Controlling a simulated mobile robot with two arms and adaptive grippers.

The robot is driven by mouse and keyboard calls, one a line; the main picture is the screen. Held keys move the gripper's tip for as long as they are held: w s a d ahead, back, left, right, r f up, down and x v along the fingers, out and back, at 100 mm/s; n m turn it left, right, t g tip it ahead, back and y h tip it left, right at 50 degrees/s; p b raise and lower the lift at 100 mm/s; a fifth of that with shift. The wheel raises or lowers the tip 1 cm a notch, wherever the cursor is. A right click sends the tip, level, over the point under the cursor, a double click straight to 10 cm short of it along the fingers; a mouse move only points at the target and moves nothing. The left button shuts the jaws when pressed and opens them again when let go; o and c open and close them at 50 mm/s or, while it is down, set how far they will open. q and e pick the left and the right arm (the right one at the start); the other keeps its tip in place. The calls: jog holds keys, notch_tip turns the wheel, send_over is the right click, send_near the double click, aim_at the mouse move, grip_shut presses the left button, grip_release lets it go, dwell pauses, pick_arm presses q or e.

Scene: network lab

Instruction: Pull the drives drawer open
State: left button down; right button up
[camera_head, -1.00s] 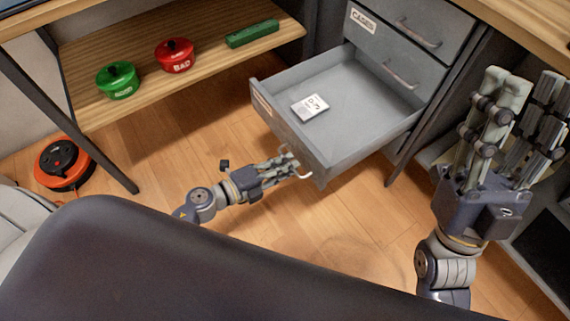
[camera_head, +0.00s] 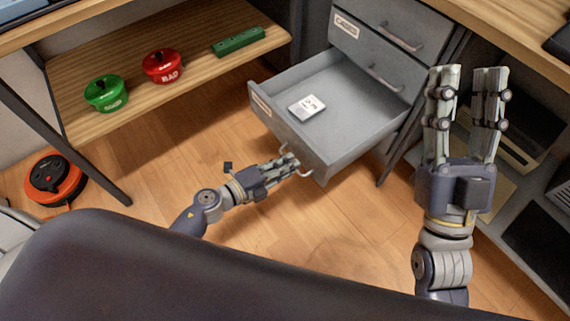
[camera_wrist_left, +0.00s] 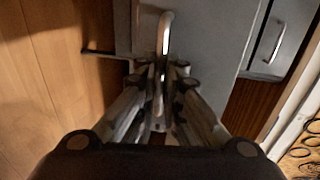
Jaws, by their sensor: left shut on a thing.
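The open drawer (camera_head: 345,148) is a grey metal drawer sticking out of the grey cabinet, with a label on its front too small to read. A white drive-like box (camera_head: 307,107) lies inside it. My left gripper (camera_head: 291,164) is at the right part of the drawer front, shut on the drawer handle (camera_wrist_left: 165,32). The handle is a light metal bar and runs between the fingers in the left wrist view. My right gripper (camera_head: 468,72) is raised at the right, its fingers apart and nothing between them.
Two closed drawers (camera_head: 372,58) sit above the open one.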

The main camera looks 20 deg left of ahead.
pick_arm(q)
jog(key=c, duration=1.8)
grip_release()
jog(key=shift+o, duration=0.2)
jog(key=v, duration=1.2)
